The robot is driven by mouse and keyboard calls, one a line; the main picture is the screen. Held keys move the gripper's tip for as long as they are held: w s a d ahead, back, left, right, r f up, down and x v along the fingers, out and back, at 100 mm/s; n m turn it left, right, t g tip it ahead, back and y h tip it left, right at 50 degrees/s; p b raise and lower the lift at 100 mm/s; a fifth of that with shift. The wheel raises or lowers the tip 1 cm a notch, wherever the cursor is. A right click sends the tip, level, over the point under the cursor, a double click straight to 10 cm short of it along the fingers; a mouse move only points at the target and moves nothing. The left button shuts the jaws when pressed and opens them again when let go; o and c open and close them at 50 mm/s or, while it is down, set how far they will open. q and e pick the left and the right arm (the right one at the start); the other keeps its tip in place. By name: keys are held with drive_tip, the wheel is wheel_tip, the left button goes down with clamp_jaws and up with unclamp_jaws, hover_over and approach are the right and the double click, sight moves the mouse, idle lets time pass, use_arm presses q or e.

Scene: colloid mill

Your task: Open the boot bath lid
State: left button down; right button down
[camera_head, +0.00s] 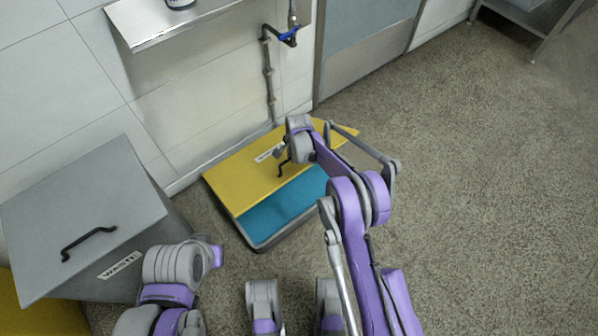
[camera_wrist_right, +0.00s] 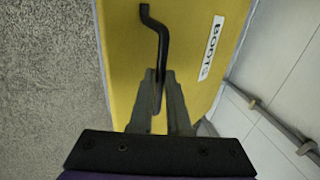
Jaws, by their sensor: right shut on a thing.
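The boot bath lid (camera_head: 240,178) is a yellow panel at the wall in the head view, partly off the bath, so a teal inside (camera_head: 285,208) shows in a dark tray (camera_head: 262,243). It fills the middle of the right wrist view (camera_wrist_right: 190,60), with a "BOOTS" label (camera_wrist_right: 211,47). Its black bent handle (camera_wrist_right: 160,30) shows there and in the head view (camera_head: 283,168). My right gripper (camera_wrist_right: 160,78) is shut on the handle; in the head view (camera_head: 281,152) my wrist partly hides it. My left arm shows at the lower left, but its gripper is not visible.
A grey waste bin (camera_head: 85,225) with a black handle stands left of the bath. A metal shelf (camera_head: 190,20) and a pipe with a blue tap (camera_head: 288,37) are on the wall above. The speckled floor (camera_head: 480,190) to the right is clear.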

drive_tip(key=shift+w+a+r, duration=1.2)
drive_tip(key=shift+a+r, duration=0.05)
drive_tip(key=shift+r, duration=0.15)
drive_tip(key=c, duration=0.9)
unclamp_jaws()
drive_tip(key=shift+f, duration=0.15)
drive_tip(key=shift+d, duration=0.1)
drive_tip(key=r, duration=0.3)
drive_tip(key=s+r+p, duration=0.1)
drive_tip(key=r, duration=0.3)
drive_tip(key=d+r+p, duration=0.1)
drive_tip(key=r, duration=0.2)
drive_tip(key=shift+s+d+r, duration=0.1)
drive_tip(key=shift+s+r, duration=0.25)
drive_tip(key=shift+r, duration=0.05)
